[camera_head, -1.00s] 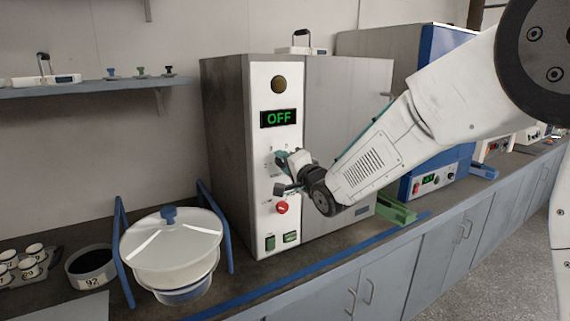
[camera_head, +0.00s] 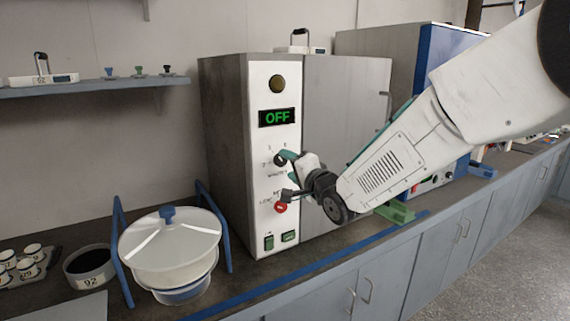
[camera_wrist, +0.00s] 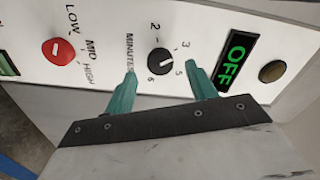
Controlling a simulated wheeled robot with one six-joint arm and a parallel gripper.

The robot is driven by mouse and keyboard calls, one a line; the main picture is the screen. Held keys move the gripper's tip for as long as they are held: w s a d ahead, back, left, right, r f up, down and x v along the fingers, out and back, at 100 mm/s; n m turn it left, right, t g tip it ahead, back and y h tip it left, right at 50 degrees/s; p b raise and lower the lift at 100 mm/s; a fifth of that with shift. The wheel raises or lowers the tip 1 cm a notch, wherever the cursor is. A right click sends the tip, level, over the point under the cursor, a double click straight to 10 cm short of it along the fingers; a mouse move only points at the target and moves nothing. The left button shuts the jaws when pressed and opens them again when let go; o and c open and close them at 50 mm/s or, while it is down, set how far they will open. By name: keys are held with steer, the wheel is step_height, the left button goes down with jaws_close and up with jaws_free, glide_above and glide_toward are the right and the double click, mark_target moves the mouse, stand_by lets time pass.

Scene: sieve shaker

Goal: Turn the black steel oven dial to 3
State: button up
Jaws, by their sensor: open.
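The oven (camera_head: 345,130) is a grey steel box with a white control panel. Its black dial (camera_head: 280,158) sits below the green OFF display; in the wrist view the dial (camera_wrist: 160,64) has 2, 3, 5, 6 and MINUTES printed around it. A pale pointer mark shows on it, but I cannot read its setting surely. My gripper (camera_wrist: 160,70) is open, its teal fingers on either side of the dial in that view, apart from it. In the head view my gripper (camera_head: 286,174) is at the panel, just right of the dial.
A red knob (camera_wrist: 57,52) marked LOW, MID, HIGH sits lower on the panel. A lidded white tub (camera_head: 170,250) in a blue frame stands left of the oven. A green block (camera_head: 395,212) lies at right.

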steer(key=v, duration=0.4)
step_height(320, 180, down, 7)
steer(key=d+n+g+h, duration=0.2)
steer(key=g+h, duration=0.1)
steer(key=s+d+f+n+g+h, duration=0.3)
steer(key=s+d+f+g+h, duration=0.15)
steer(key=s+d, duration=0.4)
steer(key=s+d+r+g, duration=0.2)
steer(key=s+d, duration=0.3)
steer(key=s, duration=0.5)
steer(key=s+d+r+n+g+h, duration=0.1)
steer(key=s+d+r+g, duration=0.1)
steer(key=s+d, duration=0.4)
steer(key=s+d+r+n+g+h, duration=0.1)
steer(key=s+d, duration=0.4)
steer(key=s, duration=0.9)
steer(key=shift+s+d+r+g, duration=0.3)
steer(key=shift+r+g, duration=0.25)
steer(key=shift+r, duration=0.4)
steer(key=shift+h, duration=0.25)
